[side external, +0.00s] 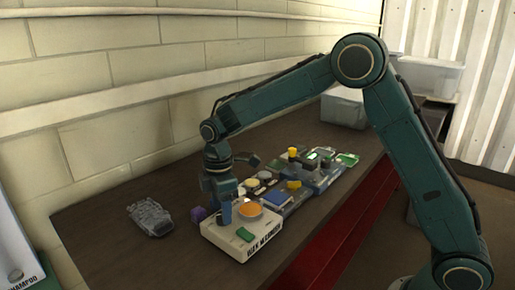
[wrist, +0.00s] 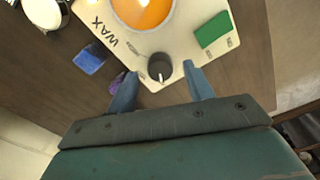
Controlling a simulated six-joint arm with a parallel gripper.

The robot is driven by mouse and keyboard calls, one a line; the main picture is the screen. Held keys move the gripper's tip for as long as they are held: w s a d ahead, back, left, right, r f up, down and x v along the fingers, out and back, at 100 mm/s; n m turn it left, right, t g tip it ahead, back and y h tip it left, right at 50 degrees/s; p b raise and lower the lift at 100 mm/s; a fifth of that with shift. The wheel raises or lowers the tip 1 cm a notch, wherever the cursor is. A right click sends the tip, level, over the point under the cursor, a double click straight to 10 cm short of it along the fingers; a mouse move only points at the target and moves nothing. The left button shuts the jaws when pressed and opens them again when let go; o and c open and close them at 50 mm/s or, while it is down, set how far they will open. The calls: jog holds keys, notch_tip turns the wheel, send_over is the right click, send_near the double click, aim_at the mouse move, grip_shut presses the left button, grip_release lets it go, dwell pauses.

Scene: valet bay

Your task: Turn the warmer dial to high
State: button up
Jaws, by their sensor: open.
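The wax warmer (side external: 240,236) is a pale box on the bench with an orange-filled round bowl (side external: 250,209) and a green rectangle (side external: 245,234) on top; it also shows in the wrist view (wrist: 185,40). Its dial (wrist: 160,67) is a dark round knob with a light pointer mark towards the bottom of the wrist view. My gripper (wrist: 161,70) is open, its two blue fingers on either side of the dial; I cannot tell whether they touch it. In the side view my gripper (side external: 226,212) points down over the warmer, and the dial cannot be made out.
A purple block (side external: 199,214) sits close beside the warmer, and a blue block (wrist: 89,59) shows in the wrist view. Several small items and trays crowd the bench behind the warmer. A grey tool-like object (side external: 150,217) lies left on otherwise bare bench.

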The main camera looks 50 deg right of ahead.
jog(key=shift+f, duration=0.85)
jog(key=c, duration=1)
